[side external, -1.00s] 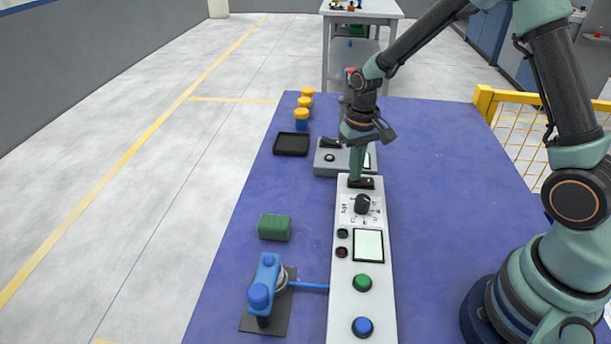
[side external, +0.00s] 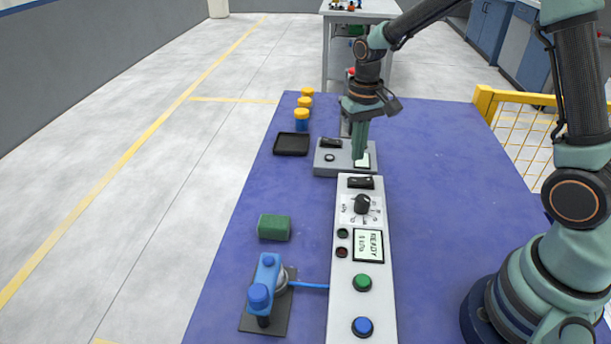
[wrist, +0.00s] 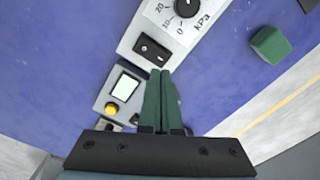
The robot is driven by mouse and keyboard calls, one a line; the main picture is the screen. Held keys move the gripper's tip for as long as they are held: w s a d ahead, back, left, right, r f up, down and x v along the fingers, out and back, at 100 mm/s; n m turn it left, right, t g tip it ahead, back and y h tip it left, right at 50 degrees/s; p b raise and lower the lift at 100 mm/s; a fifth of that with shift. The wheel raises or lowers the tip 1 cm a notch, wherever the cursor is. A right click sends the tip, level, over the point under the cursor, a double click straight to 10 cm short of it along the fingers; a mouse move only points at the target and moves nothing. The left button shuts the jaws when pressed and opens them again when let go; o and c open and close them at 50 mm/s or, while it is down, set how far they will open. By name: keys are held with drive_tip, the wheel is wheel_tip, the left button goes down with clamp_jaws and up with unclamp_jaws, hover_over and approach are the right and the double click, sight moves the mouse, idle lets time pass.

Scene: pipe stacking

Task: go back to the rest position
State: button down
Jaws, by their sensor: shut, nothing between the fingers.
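My gripper (side external: 359,154) is shut and empty. In the side external view its fingers point down above the far end of the white control panel (side external: 345,283), near the grey box with a small screen (side external: 327,169). The wrist view shows the two green fingers (wrist: 160,88) pressed together beside the panel's black rocker switch (wrist: 151,49). That switch also shows in the side external view (side external: 361,182). The panel's display (side external: 368,246) reads READY with a kPa line below it.
A green block (side external: 274,227) and a blue clamp-like device (side external: 266,281) on a dark plate lie left of the panel. A black tray (side external: 291,144) and several yellow-topped containers (side external: 304,103) stand at the far left. The blue table (side external: 450,180) is clear to the right.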

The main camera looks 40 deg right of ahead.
drive_tip(key=shift+r, duration=0.55)
drive_tip(key=s+a+r+n+t, duration=0.2)
drive_tip(key=s+r+t, duration=0.3)
drive_tip(key=s+r, duration=0.8)
drive_tip(key=shift+s+a+r+n+t, duration=0.15)
drive_tip(key=shift+a+n+t, duration=0.15)
drive_tip(key=shift+a+n, duration=0.15)
idle(0.4)
